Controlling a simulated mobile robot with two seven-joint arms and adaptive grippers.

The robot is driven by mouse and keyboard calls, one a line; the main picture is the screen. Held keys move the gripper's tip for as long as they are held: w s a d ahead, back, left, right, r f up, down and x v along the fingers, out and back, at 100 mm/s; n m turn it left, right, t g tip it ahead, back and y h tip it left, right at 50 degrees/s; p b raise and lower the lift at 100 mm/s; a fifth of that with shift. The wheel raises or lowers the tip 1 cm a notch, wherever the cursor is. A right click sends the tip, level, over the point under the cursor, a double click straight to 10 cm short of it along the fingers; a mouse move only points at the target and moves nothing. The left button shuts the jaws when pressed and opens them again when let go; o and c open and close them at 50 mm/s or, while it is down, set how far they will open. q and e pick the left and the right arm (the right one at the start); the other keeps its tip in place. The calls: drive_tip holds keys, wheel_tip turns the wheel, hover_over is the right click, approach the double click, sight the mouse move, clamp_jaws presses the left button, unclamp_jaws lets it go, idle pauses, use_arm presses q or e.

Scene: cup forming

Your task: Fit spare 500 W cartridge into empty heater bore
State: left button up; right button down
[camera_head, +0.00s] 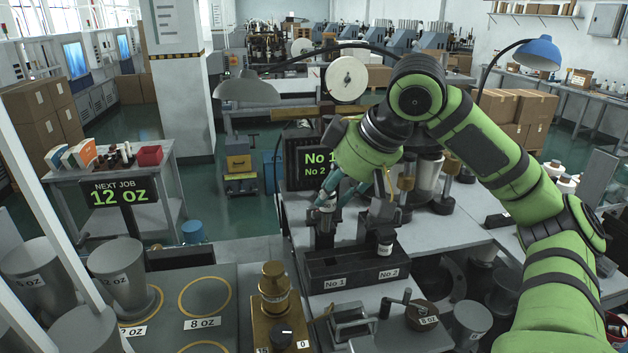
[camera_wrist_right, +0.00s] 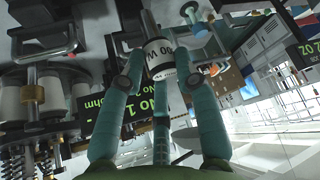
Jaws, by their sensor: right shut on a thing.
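My right gripper (camera_head: 328,198) is shut on a metal cartridge above the No 1 side of the dark heater block (camera_head: 345,270). In the right wrist view the cartridge (camera_wrist_right: 160,60) shows a white label ending in "00 W" between the teal fingers (camera_wrist_right: 160,75). Its lower end is not clear, so I cannot tell whether it touches the block or a bore. A dark cylinder with a white label (camera_head: 385,249) stands upright at the No 2 side. The block's front carries labels No 1 and No 2. My left gripper is out of view.
A dark display (camera_head: 318,163) with green No 1 and No 2 text stands behind the block, partly hidden by my arm. A brass fixture (camera_head: 274,295) stands at the front left.

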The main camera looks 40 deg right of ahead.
sight(331, 229)
drive_tip(key=shift+s+d+r, duration=0.1)
drive_tip(key=shift+s+r, duration=0.05)
drive_tip(key=shift+s, duration=0.4)
drive_tip(key=shift+s+d+r, duration=0.1)
drive_tip(key=shift+s+r, duration=0.05)
drive_tip(key=shift+s, duration=0.35)
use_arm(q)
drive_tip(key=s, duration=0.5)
use_arm(e)
drive_tip(key=shift+a, duration=0.1)
drive_tip(key=shift+w+f, duration=0.15)
drive_tip(key=shift+w, duration=0.1)
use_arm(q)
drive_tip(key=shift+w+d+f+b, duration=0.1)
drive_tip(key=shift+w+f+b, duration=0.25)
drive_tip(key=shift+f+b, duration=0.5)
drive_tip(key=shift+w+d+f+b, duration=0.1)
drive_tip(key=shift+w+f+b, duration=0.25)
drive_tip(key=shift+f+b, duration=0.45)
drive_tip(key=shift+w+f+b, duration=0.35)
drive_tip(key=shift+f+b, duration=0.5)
use_arm(e)
drive_tip(key=shift+w+f, duration=0.2)
drive_tip(key=shift+f, duration=2.65)
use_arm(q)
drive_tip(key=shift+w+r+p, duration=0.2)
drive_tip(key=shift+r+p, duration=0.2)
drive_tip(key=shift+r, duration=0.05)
